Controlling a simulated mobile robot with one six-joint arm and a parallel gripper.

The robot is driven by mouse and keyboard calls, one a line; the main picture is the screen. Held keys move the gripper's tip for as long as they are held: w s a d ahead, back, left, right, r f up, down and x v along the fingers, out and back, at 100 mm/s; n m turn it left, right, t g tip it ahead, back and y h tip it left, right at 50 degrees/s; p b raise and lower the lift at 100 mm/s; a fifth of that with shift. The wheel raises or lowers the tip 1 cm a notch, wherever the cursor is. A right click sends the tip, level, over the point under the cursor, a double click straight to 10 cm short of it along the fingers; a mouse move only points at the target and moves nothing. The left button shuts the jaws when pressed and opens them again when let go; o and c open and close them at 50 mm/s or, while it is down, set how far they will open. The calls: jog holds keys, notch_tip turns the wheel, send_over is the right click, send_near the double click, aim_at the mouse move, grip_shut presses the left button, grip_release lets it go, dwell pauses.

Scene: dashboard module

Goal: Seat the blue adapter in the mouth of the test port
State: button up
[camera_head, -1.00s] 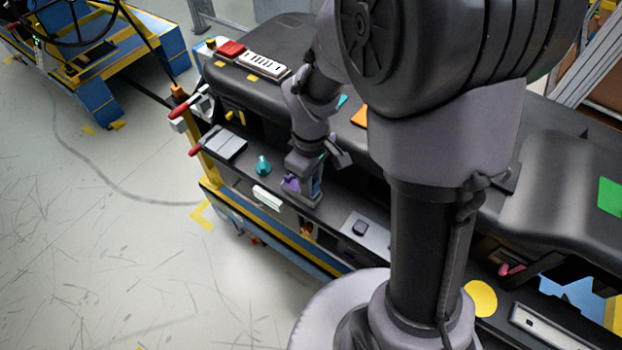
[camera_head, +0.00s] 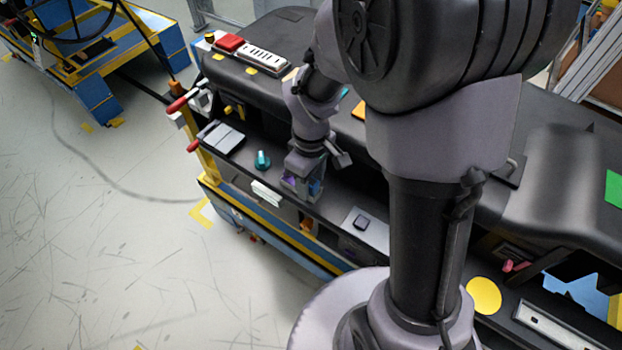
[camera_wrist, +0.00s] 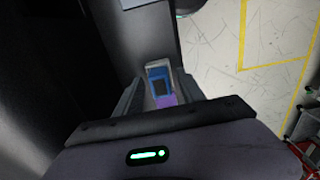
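My gripper (camera_wrist: 160,82) points down over the dashboard's front shelf, with its two dark fingers apart on either side of a small blue piece with a dark centre, which appears to be the blue adapter (camera_wrist: 153,78). Whether the fingers touch it is not clear. A purple patch (camera_wrist: 166,101) lies at its near end and a pale grey edge (camera_wrist: 157,65) at its far end. In the head view, purple and blue show at my gripper (camera_head: 302,186), low over the shelf. I cannot make out the test port's mouth or whether the adapter is in it.
A teal knob (camera_head: 262,160) and a white block (camera_head: 266,193) stand left of my gripper. A grey plate with a dark square button (camera_head: 361,222) lies to its right. Red-tipped levers (camera_head: 178,104) stick out at the left end. The floor in front is clear.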

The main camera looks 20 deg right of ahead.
aim_at(311, 181)
notch_tip(311, 181, up, 18)
jog(key=p, duration=0.5)
jog(key=shift+f+p, duration=0.25)
jog(key=shift+p, duration=0.1)
